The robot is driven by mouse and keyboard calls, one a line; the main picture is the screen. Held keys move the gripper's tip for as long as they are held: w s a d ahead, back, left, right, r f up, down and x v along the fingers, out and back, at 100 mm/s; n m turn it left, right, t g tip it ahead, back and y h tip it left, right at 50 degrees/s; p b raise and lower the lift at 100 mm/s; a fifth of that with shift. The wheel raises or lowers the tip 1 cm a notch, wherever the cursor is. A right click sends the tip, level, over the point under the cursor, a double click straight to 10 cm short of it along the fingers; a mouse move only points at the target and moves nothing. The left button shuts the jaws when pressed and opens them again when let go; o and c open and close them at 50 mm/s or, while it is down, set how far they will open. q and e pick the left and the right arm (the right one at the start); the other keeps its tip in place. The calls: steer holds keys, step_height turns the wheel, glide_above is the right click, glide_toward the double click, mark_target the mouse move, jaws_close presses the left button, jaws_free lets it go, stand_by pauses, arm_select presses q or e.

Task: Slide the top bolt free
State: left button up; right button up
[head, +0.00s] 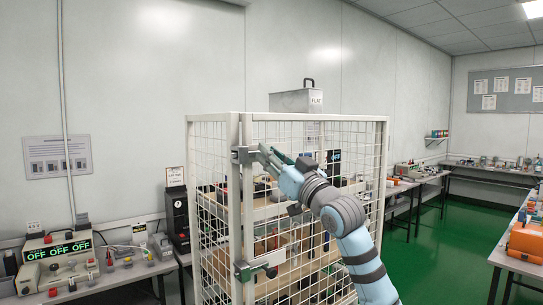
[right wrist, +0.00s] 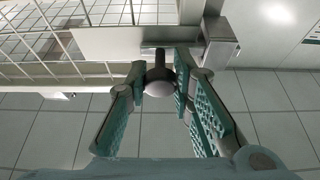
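The top bolt (head: 241,155) is a grey metal block on the front corner post of a white wire-mesh cage. Its bar and housing also show in the right wrist view (right wrist: 220,45), with a dark round knob (right wrist: 159,84) on a short stem. My right gripper (head: 268,154) reaches in from the right at the bolt. In the right wrist view, its green-padded fingertips lie on both sides of the knob and appear to touch it. In the head view the gripper hides the knob. My left gripper is not in view.
The cage door (head: 314,118) looks closed. A lower bolt (head: 243,271) with a dark knob sits further down the same post. Shelves with testers are inside the cage. Benches with equipment stand left and right. The green floor (head: 425,245) to the right is clear.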

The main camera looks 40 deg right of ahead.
jaws_close()
steer(key=shift+d, duration=0.25)
steer(key=d+p, duration=0.2)
steer(key=d, duration=0.2)
steer(key=shift+s+d+r+p, duration=0.1)
steer(key=shift+d+r+p, duration=0.05)
steer(key=shift+d+p, duration=0.15)
steer(key=o, duration=0.7)
jaws_free()
steer(key=shift+d, duration=0.1)
steer(key=shift+c, duration=0.2)
steer(key=shift+o, duration=1.2)
steer(key=shift+d, duration=0.2)
